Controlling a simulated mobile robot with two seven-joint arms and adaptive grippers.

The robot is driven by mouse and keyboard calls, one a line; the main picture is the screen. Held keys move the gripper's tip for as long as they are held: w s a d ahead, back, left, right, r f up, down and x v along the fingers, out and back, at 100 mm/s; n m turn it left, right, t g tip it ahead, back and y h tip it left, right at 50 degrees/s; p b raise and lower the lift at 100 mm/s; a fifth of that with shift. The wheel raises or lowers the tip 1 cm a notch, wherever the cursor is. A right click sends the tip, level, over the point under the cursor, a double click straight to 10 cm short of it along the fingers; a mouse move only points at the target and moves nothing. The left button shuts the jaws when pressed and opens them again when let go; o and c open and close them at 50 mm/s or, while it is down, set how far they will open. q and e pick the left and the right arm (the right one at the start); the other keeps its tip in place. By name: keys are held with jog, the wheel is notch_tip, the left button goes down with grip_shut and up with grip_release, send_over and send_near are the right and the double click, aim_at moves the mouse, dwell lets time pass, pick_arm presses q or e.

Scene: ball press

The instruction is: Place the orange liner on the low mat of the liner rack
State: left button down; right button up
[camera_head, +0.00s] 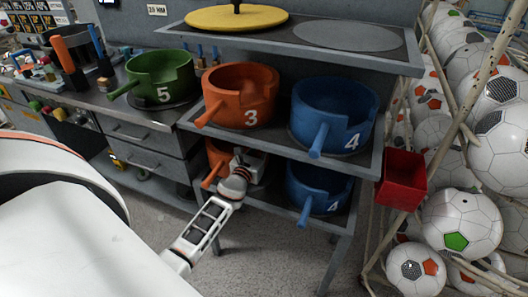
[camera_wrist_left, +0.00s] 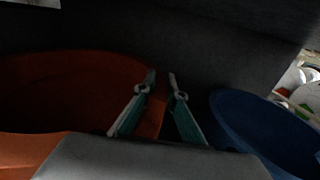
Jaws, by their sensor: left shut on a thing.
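An orange liner (camera_head: 215,158) is on or just above the low shelf of the liner rack, mostly behind my left gripper (camera_head: 257,163) and the upper shelf. In the left wrist view, the fingers of my left gripper (camera_wrist_left: 161,80) straddle the wall of this orange liner (camera_wrist_left: 75,85) and are shut on it. The low mat beneath it is hidden, so I cannot tell whether the liner touches it. Another orange liner marked 3 (camera_head: 240,92) stands on the upper shelf. My right gripper is not in view.
A blue liner marked 4 (camera_head: 318,183) sits to the right on the low shelf; it also shows in the left wrist view (camera_wrist_left: 255,125). Another blue liner (camera_head: 333,105) stands above. A red bin (camera_head: 402,180) hangs at right. A green liner (camera_head: 160,75) stands at left.

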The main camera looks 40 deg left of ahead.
pick_arm(q)
notch_tip(320, 180, down, 3)
jog(key=b, duration=0.2)
jog(key=shift+f+b, duration=0.2)
jog(key=shift+b, duration=0.15)
jog(key=shift+f, duration=0.2)
jog(key=shift+r, duration=0.35)
jog(key=shift+f+b, duration=0.25)
jog(key=shift+b, duration=0.1)
jog(key=c, duration=2.3)
grip_release()
jog(key=shift+f, duration=0.1)
jog(key=shift+o, duration=1)
